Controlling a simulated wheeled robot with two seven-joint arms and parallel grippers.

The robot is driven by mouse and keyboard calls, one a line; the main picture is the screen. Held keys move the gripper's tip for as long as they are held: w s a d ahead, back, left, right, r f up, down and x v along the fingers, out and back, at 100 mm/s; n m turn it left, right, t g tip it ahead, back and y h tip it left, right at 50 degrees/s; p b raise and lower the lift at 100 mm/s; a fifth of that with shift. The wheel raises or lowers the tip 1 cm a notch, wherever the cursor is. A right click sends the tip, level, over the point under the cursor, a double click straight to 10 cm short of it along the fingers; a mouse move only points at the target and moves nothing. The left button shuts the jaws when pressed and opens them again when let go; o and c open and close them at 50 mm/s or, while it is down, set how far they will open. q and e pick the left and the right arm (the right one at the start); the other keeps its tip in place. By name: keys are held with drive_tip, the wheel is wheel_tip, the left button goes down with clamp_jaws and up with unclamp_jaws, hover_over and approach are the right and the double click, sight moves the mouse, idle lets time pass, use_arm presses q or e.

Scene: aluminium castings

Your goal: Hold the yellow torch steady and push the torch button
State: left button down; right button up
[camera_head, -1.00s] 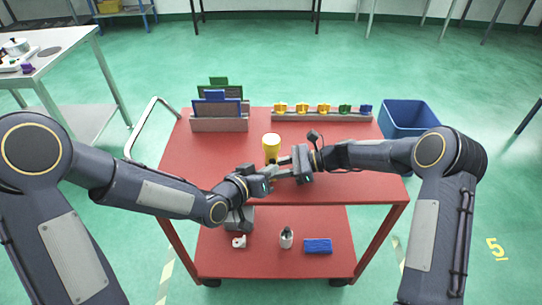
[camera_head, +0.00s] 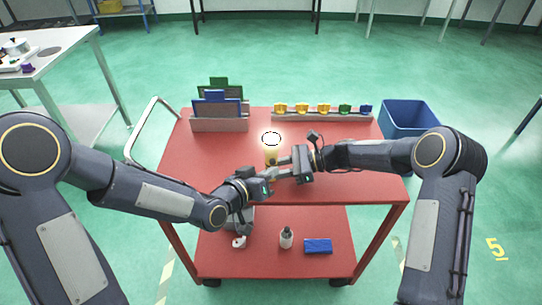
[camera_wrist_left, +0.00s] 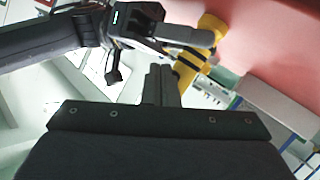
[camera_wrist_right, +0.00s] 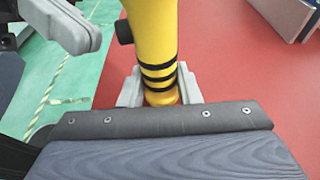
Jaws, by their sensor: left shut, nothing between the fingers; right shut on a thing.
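The black torch button (camera_wrist_right: 124,31) sticks out from the torch's side in the right wrist view. My left gripper (camera_head: 276,175) is shut and empty, just in front of the torch. Its fingers (camera_wrist_right: 82,28) show beside the button in the right wrist view, with a small gap between. In the left wrist view the torch (camera_wrist_left: 190,67) is partly hidden behind my right gripper.
Grey racks with green and blue plates (camera_head: 218,125) stand at the cart's back left. A grey rail with yellow, green and blue pieces (camera_head: 323,115) lies at the back right. A blue bin (camera_head: 408,118) is beyond the right edge.

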use_arm(q)
drive_tip(key=shift+s, duration=0.15)
drive_tip(key=s, duration=0.5)
drive_tip(key=shift+s+d, duration=0.25)
drive_tip(key=shift+s, duration=0.15)
use_arm(e)
drive_tip(key=o, duration=0.8)
drive_tip(key=shift+d, duration=0.1)
